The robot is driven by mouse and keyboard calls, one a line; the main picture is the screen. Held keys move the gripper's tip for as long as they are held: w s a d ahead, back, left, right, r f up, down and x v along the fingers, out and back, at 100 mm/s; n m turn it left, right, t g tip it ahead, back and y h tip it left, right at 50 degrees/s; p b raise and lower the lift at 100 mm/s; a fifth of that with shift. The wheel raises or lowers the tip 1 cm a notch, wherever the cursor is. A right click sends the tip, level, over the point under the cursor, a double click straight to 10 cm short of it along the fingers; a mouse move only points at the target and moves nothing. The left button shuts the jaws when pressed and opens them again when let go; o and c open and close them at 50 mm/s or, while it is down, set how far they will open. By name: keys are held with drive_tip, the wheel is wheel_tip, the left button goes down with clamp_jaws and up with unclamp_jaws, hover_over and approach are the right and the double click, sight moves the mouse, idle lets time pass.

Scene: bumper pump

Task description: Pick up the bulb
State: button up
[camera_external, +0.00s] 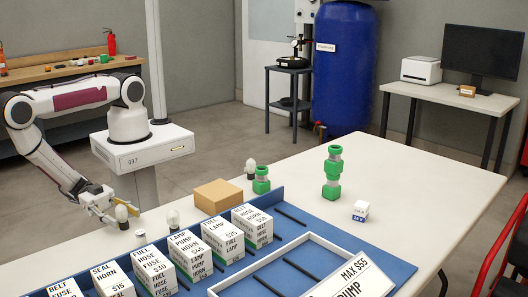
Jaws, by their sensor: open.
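A white bulb (121,213) with a darker base stands upright on the near left of the white table. My gripper (108,208) is open, with its yellowish fingers pointing at this bulb from the left. The fingertips look very close to the bulb, but I cannot tell if they touch it or reach around it. A second whitish bulb-like object (172,218) stands to the right, partly behind a labelled box.
A row of labelled white boxes (220,240) stands on a blue tray (380,262) in front of the bulbs. A brown box (218,196), green-and-grey fittings (333,175) and a small white-and-blue box (361,210) are farther right. The table's far right is clear.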

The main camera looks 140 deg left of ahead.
sight(121, 205)
idle(0.5)
drive_tip(key=c, duration=1.1)
drive_tip(key=shift+r, duration=0.15)
drive_tip(key=shift+r, duration=4.85)
